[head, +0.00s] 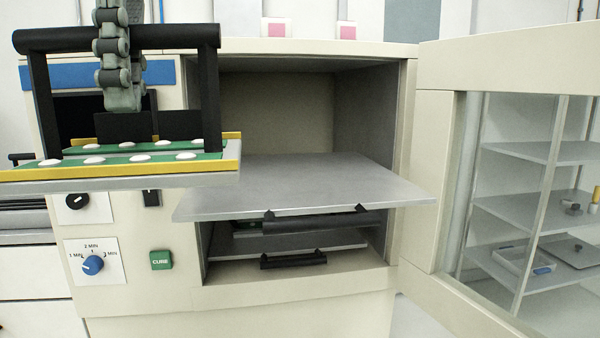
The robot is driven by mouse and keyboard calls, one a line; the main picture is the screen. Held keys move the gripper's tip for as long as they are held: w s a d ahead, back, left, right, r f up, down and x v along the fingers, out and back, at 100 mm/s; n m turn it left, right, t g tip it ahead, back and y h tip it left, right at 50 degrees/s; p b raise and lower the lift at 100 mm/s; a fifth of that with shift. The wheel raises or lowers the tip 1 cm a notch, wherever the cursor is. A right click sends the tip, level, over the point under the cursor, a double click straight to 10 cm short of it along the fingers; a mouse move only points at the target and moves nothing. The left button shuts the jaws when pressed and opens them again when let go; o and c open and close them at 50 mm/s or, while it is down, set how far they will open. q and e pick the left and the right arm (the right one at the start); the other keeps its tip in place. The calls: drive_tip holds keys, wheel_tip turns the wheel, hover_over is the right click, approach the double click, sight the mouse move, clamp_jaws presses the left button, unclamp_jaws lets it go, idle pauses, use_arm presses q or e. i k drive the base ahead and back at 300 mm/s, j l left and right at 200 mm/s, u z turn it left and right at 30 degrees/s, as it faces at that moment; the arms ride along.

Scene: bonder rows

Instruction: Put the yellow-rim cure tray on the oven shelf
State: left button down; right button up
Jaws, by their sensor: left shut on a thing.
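The yellow-rim cure tray (200,172) hangs level in the air at the left, in front of the oven's control panel. It carries green strips with several white domes and has a black frame handle. My left gripper (122,98) comes down from above and is shut on the tray's black handle bar. The oven (300,295) is open. Its grey upper shelf (300,185) sticks out of the opening and is empty. The tray is to the left of this shelf and apart from it. My right gripper does not show.
The oven door (435,180) stands open to the right. A lower shelf in the oven holds another tray with a black handle (293,260). A blue dial (93,265) and green CURE button (161,260) are on the panel. Shelves with small items show through the door window.

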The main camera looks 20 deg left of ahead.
sight(269, 186)
drive_tip(key=i, duration=0.9)
